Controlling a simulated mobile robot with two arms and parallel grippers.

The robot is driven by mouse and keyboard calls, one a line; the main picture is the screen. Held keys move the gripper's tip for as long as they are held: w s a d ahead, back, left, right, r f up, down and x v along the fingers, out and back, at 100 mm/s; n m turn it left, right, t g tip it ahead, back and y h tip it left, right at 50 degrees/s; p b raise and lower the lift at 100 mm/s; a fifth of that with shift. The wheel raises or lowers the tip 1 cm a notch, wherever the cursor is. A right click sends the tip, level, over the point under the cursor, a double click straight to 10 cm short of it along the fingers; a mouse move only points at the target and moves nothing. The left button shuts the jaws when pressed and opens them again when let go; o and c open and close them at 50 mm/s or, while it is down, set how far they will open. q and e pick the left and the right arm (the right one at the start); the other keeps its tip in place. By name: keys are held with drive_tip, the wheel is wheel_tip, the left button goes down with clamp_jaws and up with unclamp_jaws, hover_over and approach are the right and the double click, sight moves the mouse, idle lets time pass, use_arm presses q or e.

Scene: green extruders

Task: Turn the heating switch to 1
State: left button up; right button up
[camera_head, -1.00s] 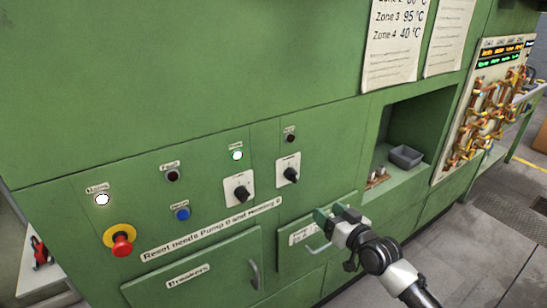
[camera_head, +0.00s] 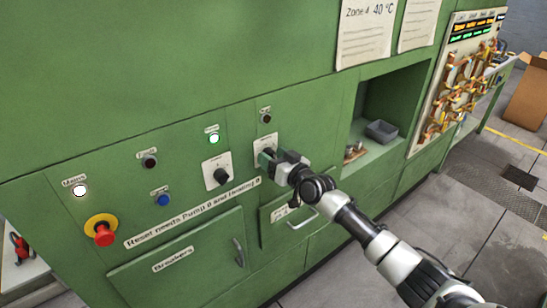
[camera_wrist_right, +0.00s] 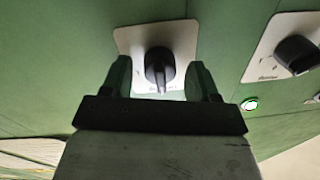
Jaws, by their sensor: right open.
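The heating switch, the right one of two black rotary knobs on white plates, shows its plate (camera_head: 264,143) in the head view; its knob is hidden by my right gripper (camera_head: 268,157). In the right wrist view the black knob (camera_wrist_right: 158,62) sits between the two green fingers of my open right gripper (camera_wrist_right: 160,77), with a gap on each side. The knob's pointer runs nearly straight along the picture's vertical; the plate's marks are too small to read. My left gripper is not in view.
The other rotary switch (camera_head: 221,175) is just left, with a lit green lamp (camera_head: 214,139) above it. The lamp (camera_head: 266,119) above the heating switch is dark. A red emergency button (camera_head: 103,234) is far left. A drawer handle (camera_head: 302,218) juts out below my gripper.

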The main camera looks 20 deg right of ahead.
drive_tip(key=shift+c, duration=0.2)
drive_tip(key=c, duration=0.9)
drive_tip(key=shift+f+m, duration=0.1)
drive_tip(key=shift+m, duration=0.3)
drive_tip(key=shift+m+b, duration=0.75)
drive_tip(key=shift+m, duration=0.15)
drive_tip(key=m, duration=0.2)
drive_tip(key=shift+m+b, duration=0.4)
drive_tip(key=m, duration=0.2)
drive_tip(key=shift+m, duration=0.4)
drive_tip(key=shift+m+t, duration=0.3)
drive_tip(key=shift+m, duration=1.7)
